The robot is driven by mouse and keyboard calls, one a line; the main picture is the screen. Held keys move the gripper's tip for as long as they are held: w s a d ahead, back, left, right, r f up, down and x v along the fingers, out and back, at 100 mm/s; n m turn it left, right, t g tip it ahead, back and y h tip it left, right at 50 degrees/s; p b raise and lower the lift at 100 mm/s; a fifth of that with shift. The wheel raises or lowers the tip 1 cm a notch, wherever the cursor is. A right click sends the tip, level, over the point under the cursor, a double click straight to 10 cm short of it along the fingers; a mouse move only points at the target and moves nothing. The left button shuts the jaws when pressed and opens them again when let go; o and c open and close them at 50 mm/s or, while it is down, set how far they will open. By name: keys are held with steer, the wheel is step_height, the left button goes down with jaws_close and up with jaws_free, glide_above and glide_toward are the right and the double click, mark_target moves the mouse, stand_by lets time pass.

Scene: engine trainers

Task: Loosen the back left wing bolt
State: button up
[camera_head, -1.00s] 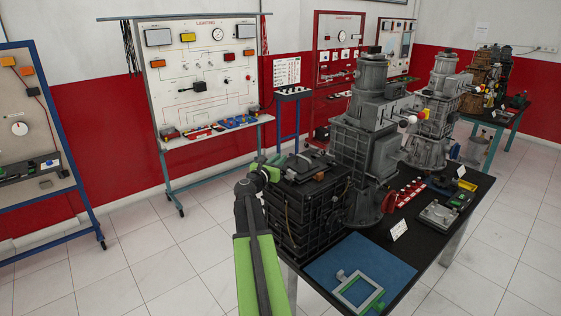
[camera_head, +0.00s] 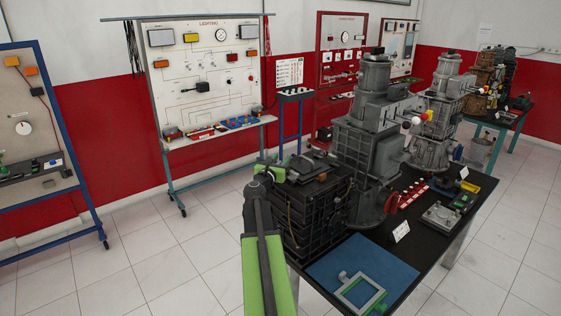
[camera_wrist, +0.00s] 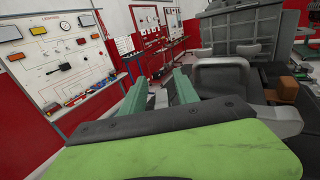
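My gripper (camera_head: 272,170) is at the upper left edge of a black ribbed engine block (camera_head: 312,215) on the near end of the table. In the wrist view its two green fingers (camera_wrist: 160,80) stand apart with nothing seen between them. Dark and grey fittings (camera_head: 313,164) lie on top of the block, right of the fingers. In the wrist view a rounded grey piece (camera_wrist: 228,74) stands just right of the right finger, apart from it. I cannot make out which fitting is the back left wing bolt; my arm and gripper hide part of the block's left side.
Tall grey engines (camera_head: 370,150) stand just behind the block on the black table (camera_head: 445,236). A blue mat (camera_head: 322,262) with a grey-green frame (camera_head: 360,293) lies at the table's front. A lighting board (camera_head: 205,80) stands beyond. The tiled floor left is clear.

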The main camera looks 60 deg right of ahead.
steer(key=shift+s, duration=0.1)
steer(key=v, duration=1.2)
